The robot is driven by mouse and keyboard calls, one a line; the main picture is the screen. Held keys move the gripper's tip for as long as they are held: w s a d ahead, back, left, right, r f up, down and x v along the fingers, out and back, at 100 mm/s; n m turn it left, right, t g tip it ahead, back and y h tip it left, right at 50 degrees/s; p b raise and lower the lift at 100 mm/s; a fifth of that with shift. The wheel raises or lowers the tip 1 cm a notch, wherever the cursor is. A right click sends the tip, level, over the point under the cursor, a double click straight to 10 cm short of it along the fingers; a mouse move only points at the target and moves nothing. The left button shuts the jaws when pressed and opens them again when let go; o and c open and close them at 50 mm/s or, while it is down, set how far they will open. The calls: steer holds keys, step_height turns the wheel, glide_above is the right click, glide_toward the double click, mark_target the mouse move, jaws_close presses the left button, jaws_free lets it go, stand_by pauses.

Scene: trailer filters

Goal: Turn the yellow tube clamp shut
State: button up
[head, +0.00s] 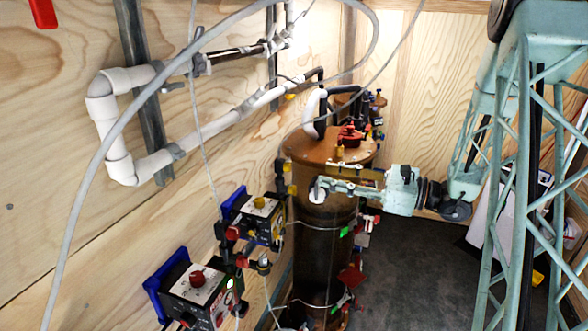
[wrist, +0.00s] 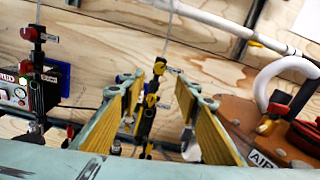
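The yellow tube clamp (wrist: 152,100) shows in the wrist view as small yellow parts on a dark upright piece, with a thin tube running up from it. It appears in the gap between my fingers, apart from both pads; its depth is hard to judge. My gripper (wrist: 160,80) is open, with yellow pads on both fingers. In the head view my gripper (head: 325,186) reaches leftward across the front of the brown filter cylinder (head: 325,222). Small yellow parts (head: 291,190) sit just left of the fingertips there; I cannot tell surely whether they are the clamp.
A red-and-black clamp (wrist: 38,35) is left of my fingers in the wrist view. Control boxes (head: 196,290) with blue brackets stand along the plywood wall. White pipes (head: 125,170) and loose grey hoses cross above. The dark floor (head: 410,280) to the right is clear.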

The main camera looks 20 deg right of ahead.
mark_target(291, 167)
steer(key=shift+x, duration=6)
steer(key=shift+c, duration=0.2)
steer(key=c, duration=0.8)
